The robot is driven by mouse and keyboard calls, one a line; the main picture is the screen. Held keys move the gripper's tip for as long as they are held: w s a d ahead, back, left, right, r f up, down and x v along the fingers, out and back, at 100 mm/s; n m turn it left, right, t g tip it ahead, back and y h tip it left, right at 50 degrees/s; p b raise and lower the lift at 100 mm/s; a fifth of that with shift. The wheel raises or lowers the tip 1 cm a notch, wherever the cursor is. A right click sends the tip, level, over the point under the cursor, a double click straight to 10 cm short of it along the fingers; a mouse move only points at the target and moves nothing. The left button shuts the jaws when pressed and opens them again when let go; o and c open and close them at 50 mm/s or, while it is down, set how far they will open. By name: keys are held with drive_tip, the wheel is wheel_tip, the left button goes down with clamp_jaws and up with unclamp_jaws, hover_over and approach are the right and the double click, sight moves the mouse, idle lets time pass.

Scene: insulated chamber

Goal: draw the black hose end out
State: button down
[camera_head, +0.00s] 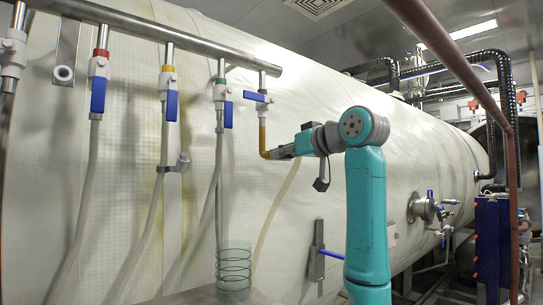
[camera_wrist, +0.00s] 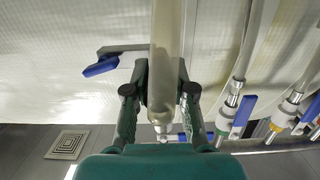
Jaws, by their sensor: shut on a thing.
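A pale, translucent hose (camera_wrist: 165,60) runs between my gripper's two dark fingers (camera_wrist: 160,92) in the wrist view. The fingers are shut on it from both sides. A metal connector piece (camera_wrist: 161,130) shows at the hose's lower end there. In the camera_head view my gripper (camera_head: 278,153) is beside a tan-brown elbow piece (camera_head: 262,137) under the rightmost valve (camera_head: 263,97) of the overhead pipe. The pale hose (camera_head: 275,212) hangs below my gripper along the tank. No black mark is clear on the hose end; the fingers partly hide it.
Red-, yellow- and green-marked valves (camera_head: 99,68) (camera_head: 168,84) (camera_head: 222,93) with blue handles and hoses hang to the left. A clear cylinder with a coil (camera_head: 233,268) stands below. A blue-handled bracket (camera_head: 318,250) sits on the tank wall. A reddish pipe (camera_head: 455,55) crosses at right.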

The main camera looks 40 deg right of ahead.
drive_tip(key=shift+s, duration=1.9)
